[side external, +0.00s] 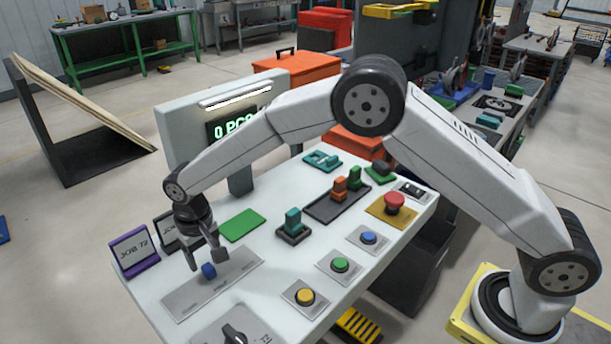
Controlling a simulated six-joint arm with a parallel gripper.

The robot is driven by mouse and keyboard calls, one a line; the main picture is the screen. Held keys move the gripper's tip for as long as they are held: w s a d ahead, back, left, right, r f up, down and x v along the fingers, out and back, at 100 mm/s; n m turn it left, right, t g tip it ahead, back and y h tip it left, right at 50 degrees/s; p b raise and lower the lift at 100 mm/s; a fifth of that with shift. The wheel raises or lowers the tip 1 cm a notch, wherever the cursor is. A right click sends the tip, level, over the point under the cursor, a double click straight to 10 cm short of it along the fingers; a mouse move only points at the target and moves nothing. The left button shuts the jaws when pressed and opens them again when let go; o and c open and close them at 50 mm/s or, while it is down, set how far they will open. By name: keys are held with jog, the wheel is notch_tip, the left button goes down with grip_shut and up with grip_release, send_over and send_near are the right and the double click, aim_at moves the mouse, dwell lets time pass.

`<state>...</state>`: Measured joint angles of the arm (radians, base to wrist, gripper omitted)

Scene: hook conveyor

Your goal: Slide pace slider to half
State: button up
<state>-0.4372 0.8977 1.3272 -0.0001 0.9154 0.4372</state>
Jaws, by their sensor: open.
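The knob stands around the middle of the plate's length as seen here. My gripper (207,262) points down at the knob with its fingers apart. One finger is left of the knob and the other is to its upper right. I cannot tell whether either finger touches the knob. The plate's small markings are too blurred to read.
A dark rotary knob (235,335) is at the front. Yellow (305,296), green (340,265) and blue (369,238) buttons line the right side, with a red mushroom button (394,202) beyond. A purple JOB 72 stand (134,251) is left. A green pad (242,225) lies behind.

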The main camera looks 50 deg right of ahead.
aim_at(211, 265)
jog(key=shift+r, duration=1.95)
jog(key=shift+s+d+r, duration=0.1)
jog(key=shift+d, duration=0.3)
jog(key=s+d+r+t, duration=0.1)
jog(key=s+d, duration=0.3)
jog(key=d, duration=0.3)
jog(key=s+d+r, duration=0.2)
jog(key=s+d, duration=0.3)
jog(key=d, duration=0.2)
jog(key=s+d, duration=0.4)
jog(key=s, duration=0.2)
jog(key=s+d+f+t, duration=0.1)
jog(key=s+d, duration=0.3)
jog(key=s, duration=0.3)
jog(key=shift+d+t, duration=0.3)
jog(key=shift+d, duration=0.05)
